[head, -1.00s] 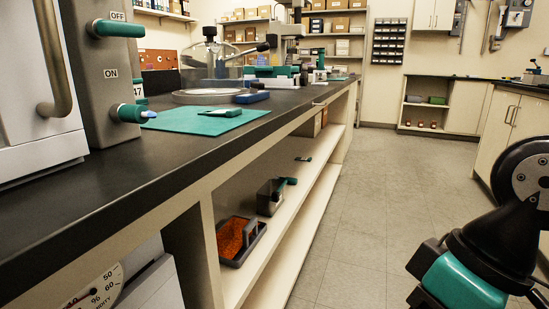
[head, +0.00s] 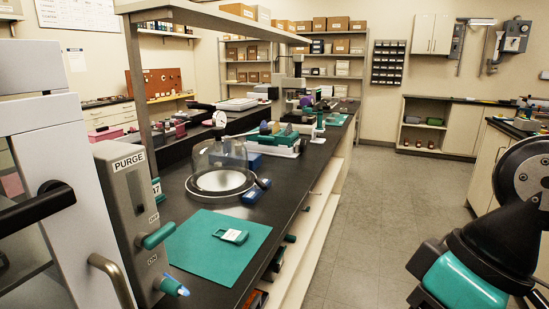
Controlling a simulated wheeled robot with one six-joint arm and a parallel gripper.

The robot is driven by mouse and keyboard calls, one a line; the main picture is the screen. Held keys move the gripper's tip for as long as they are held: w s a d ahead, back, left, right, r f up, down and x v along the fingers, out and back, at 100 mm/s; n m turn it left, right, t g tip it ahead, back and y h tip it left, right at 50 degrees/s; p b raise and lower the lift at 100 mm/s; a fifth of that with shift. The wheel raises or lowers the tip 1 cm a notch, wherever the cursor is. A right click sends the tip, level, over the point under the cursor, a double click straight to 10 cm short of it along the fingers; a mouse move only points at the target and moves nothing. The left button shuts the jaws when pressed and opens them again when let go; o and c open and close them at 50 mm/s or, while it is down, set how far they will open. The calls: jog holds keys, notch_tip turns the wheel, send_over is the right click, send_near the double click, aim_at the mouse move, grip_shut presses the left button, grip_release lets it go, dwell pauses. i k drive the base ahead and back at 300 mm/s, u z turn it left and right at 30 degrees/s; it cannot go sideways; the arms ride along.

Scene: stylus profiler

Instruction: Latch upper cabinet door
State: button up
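A tall white cabinet (head: 72,150) stands close at the left edge, cut off by the frame. Its upper part has a dark see-through panel (head: 25,245) with a shelf behind it. A black lever handle (head: 42,205) lies nearly level across its front edge. A curved metal handle (head: 110,280) shows lower down. I cannot tell whether the upper door is fully closed or how the latch sits. My gripper is out of view; only my arm's links show at the right, apart from the cabinet.
A grey purge box (head: 133,205) with teal levers stands beside the cabinet. The black bench (head: 285,205) holds a teal mat (head: 200,262), a glass bell jar (head: 220,160) and instruments under an overhead shelf (head: 215,15). The floor (head: 390,220) right of the bench is clear.

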aim_at(54, 197)
jog(key=u, duration=2.05)
jog(key=k, duration=0.75)
jog(key=z, duration=0.4)
